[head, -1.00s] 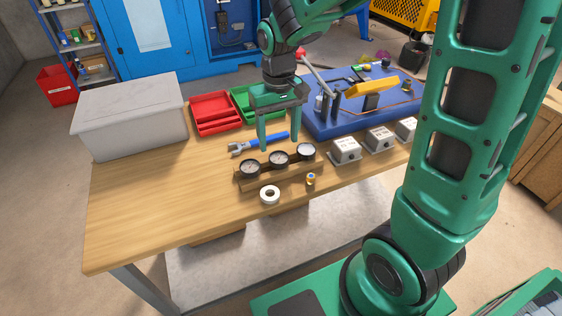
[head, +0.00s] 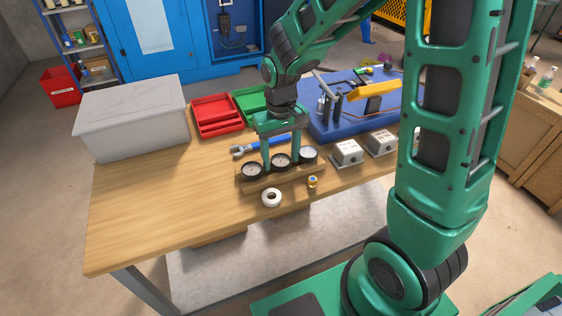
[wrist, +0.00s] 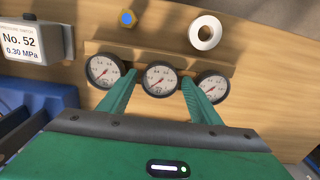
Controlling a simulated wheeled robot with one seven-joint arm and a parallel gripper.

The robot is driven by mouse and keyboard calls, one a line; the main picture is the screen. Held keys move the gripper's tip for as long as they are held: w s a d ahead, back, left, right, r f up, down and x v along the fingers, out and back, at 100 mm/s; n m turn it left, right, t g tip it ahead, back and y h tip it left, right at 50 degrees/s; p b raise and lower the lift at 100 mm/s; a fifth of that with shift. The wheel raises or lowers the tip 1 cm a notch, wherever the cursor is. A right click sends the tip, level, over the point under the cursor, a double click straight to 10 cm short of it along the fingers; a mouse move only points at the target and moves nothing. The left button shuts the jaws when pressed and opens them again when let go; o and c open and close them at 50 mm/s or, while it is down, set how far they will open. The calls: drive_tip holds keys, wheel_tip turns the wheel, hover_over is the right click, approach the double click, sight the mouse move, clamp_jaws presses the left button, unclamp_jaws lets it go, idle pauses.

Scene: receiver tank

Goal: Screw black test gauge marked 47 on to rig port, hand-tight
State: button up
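Three round black-rimmed gauges with white dials stand in a row on a wooden rack (head: 282,178): left (head: 251,170), middle (head: 280,161) and right (head: 308,154). In the wrist view the middle gauge (wrist: 160,79) sits between the fingertips of my gripper (wrist: 159,77), one finger on each side. The gripper is open, and small gaps seem to show beside the gauge. No 47 is readable on any gauge. The test rig stands on a blue base (head: 325,131) at the back right; I cannot make out its port.
A white tape roll (head: 271,198) and a small blue-and-yellow fitting (head: 312,182) lie in front of the rack. A blue wrench (head: 262,144) lies behind. Grey boxes (head: 347,152), red trays (head: 216,115) and a large grey case (head: 132,117) stand around. The table's left front is clear.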

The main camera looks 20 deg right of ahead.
sight(281, 160)
clamp_jaws()
drive_tip(key=shift+r, duration=2.95)
drive_tip(key=shift+s, duration=0.1)
